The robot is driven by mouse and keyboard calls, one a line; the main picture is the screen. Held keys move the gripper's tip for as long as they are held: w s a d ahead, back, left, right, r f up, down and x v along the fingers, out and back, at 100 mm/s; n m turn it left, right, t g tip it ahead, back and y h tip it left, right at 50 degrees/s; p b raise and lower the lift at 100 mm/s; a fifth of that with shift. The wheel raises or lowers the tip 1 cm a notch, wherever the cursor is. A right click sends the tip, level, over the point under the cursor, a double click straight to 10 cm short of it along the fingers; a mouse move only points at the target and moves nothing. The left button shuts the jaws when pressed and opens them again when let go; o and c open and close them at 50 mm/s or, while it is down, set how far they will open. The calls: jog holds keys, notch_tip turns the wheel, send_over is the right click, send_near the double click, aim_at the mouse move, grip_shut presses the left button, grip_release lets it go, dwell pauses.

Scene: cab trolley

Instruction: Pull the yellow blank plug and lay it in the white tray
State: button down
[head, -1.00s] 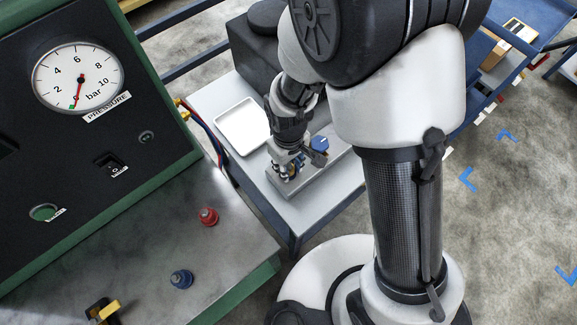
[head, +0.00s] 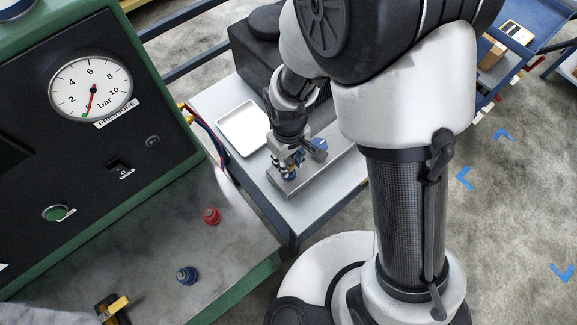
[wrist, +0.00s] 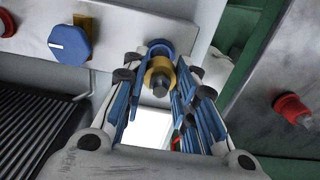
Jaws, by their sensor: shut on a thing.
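The yellow blank plug (wrist: 155,66) shows in the wrist view between my fingers, with a dark tip towards the camera. My gripper (wrist: 161,77) is shut on it. A blue collar (wrist: 159,46) sits right behind the plug; I cannot tell whether the plug is still seated in it. In the head view my gripper (head: 285,163) is at the near end of a grey block (head: 312,178) and mostly hides the plug. The white tray (head: 232,143) lies empty on the trolley, left of the gripper; it seems to show as a bright patch between the fingers in the wrist view (wrist: 146,130).
A blue knob (wrist: 70,43) with a white line stands on the block beside the gripper. A dark box (head: 252,57) is behind the tray. The green-edged bench at left carries a red fitting (head: 211,216), a blue fitting (head: 187,276) and a pressure gauge panel (head: 91,88).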

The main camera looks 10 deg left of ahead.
jog(key=shift+r+p, duration=0.7)
jog(key=shift+r, duration=0.3)
